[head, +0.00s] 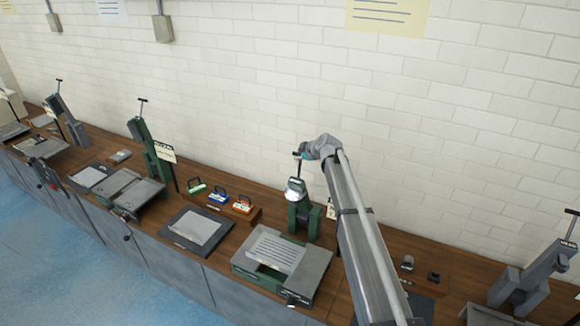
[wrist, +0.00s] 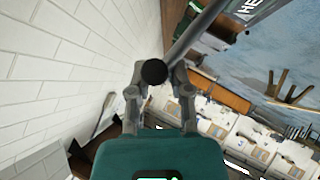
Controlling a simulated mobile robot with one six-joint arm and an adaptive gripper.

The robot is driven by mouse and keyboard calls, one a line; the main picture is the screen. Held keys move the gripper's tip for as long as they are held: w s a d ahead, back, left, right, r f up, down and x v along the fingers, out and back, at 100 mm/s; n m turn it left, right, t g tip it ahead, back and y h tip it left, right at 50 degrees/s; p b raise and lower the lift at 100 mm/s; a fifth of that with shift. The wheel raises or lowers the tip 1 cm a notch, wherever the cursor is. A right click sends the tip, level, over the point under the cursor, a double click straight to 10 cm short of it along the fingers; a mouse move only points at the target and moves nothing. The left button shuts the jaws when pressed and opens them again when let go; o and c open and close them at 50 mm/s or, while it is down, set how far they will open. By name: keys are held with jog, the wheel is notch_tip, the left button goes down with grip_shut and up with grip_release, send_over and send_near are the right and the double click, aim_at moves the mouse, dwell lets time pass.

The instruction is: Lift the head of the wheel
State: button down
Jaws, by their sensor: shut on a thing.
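A small green machine with a column (head: 312,222) stands on the bench below my arm. Its rounded grey wheel head (head: 295,190) sits at the front of the column, above a slotted grey table (head: 275,250). My gripper (head: 303,156) is at the top of this machine, over the head. In the wrist view my gripper (wrist: 157,82) is shut on a black ball knob (wrist: 154,71) at the end of a grey rod (wrist: 200,30). The knob sits between the two fingers.
A white brick wall (head: 250,80) rises close behind the bench. A similar green machine (head: 146,150) with a T-handle stands to the left, and a grey one (head: 535,275) at far right. Small coloured boxes (head: 218,198) and a dark mat with a grey plate (head: 195,228) lie between.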

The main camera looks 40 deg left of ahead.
jog(key=w+a, duration=0.2)
jog(key=w, duration=0.8)
jog(key=shift+a+r, duration=0.25)
jog(key=shift+a, duration=0.15)
jog(key=shift+w, duration=0.15)
jog(key=c, duration=0.7)
grip_release()
jog(key=shift+r, duration=0.1)
jog(key=shift+c, duration=0.2)
jog(key=shift+o, duration=0.5)
jog(key=shift+a, duration=0.1)
